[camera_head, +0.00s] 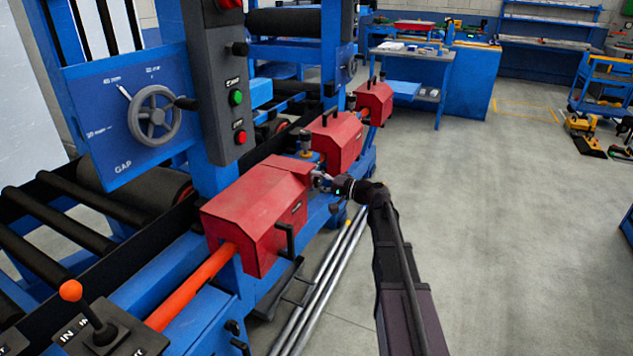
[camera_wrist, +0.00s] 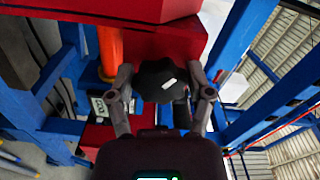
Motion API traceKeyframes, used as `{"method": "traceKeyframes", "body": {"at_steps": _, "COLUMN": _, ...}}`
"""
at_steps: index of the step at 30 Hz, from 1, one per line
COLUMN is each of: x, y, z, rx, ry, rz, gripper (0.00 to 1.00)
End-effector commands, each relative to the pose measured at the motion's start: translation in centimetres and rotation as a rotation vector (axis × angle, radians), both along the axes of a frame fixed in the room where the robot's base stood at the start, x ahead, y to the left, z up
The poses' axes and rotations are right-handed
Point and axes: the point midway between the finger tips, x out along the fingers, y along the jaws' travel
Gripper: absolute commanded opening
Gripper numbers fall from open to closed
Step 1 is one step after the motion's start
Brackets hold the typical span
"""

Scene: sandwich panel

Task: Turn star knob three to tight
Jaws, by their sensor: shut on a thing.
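A black star knob (camera_wrist: 158,72) with a white mark on its face shows in the middle of the wrist view, in front of a red housing (camera_wrist: 100,8). My gripper (camera_wrist: 163,86) is shut on this knob, one finger on each side of it. In the head view my gripper (camera_head: 320,179) reaches in from the right, beside the red guard boxes. The held knob cannot be made out there, and I cannot read its number. A small label plate (camera_wrist: 99,104) shows left of the knob, its text too small to read.
A large red guard box (camera_head: 250,215) stands on the near side, with smaller red boxes (camera_head: 337,140) farther along the blue machine. An orange shaft (camera_head: 195,285) and a handwheel (camera_head: 154,114) are at left. Grey rods (camera_head: 318,290) lie low. Open floor (camera_head: 510,230) lies at right.

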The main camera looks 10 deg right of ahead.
Motion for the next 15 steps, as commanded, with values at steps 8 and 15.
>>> {"method": "traceKeyframes", "body": {"at_steps": 8, "x": 0.06, "y": -0.16, "z": 0.04, "rx": 0.154, "ry": 0.211, "rz": -0.005, "gripper": 0.19}}
{"method": "traceKeyframes", "body": {"at_steps": 15, "x": 0.08, "y": -0.16, "z": 0.10, "rx": 0.287, "ry": 0.395, "rz": -0.005, "gripper": 0.19}}
